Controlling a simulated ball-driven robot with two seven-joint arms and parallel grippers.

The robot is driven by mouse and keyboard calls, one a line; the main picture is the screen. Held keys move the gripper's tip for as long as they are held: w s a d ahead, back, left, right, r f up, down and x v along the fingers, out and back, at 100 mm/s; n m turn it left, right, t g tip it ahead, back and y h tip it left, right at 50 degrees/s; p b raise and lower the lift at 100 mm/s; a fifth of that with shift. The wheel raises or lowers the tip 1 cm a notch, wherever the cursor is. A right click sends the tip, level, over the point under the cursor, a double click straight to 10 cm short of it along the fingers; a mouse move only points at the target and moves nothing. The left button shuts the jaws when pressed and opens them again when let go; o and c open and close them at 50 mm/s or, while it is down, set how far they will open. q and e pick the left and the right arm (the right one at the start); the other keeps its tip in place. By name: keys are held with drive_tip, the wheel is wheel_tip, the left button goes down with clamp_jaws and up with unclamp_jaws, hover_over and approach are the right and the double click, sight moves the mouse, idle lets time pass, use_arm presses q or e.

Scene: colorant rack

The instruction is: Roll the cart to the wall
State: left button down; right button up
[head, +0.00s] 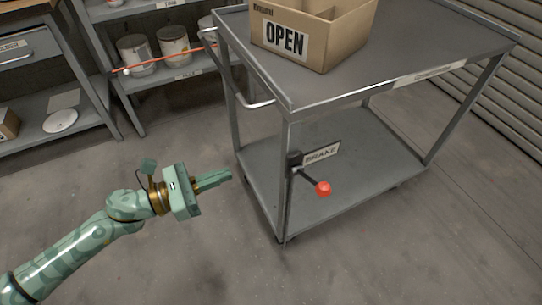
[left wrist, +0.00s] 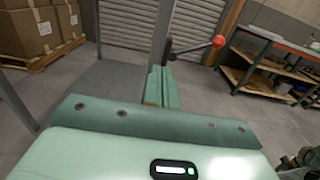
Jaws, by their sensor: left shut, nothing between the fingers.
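The grey two-shelf cart (head: 395,58) stands in the middle and right of the head view. A red-knobbed brake lever (head: 323,188) sticks out from its near leg, beside a BRAKE label (head: 321,153). A bent metal handle (head: 243,100) is on its left end. My left gripper (head: 228,175) is shut and empty, left of the cart's near leg and apart from the lever. In the left wrist view the closed fingers (left wrist: 161,85) point toward the cart leg (left wrist: 163,30), with the red knob (left wrist: 218,41) beyond to the right.
An open cardboard box (head: 335,45) marked OPEN sits on the cart top. A shelf rack (head: 75,142) with cans stands at the back left. A shutter (head: 510,60) is at the right. The floor (head: 400,260) in front is clear.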

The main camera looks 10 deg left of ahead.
use_arm(q)
approach(284, 153)
drive_tip(key=b+x, duration=0.1)
drive_tip(key=x, duration=0.4)
drive_tip(key=shift+w+d, duration=0.2)
drive_tip(key=shift+w, duration=0.05)
drive_tip(key=shift+w+d, duration=0.35)
drive_tip(key=shift+d, duration=0.15)
use_arm(e)
drive_tip(key=shift+w+f+n, duration=0.2)
drive_tip(key=shift+w+n, duration=0.2)
drive_tip(key=shift+w, duration=1.25)
use_arm(q)
drive_tip(key=shift+b, duration=0.3)
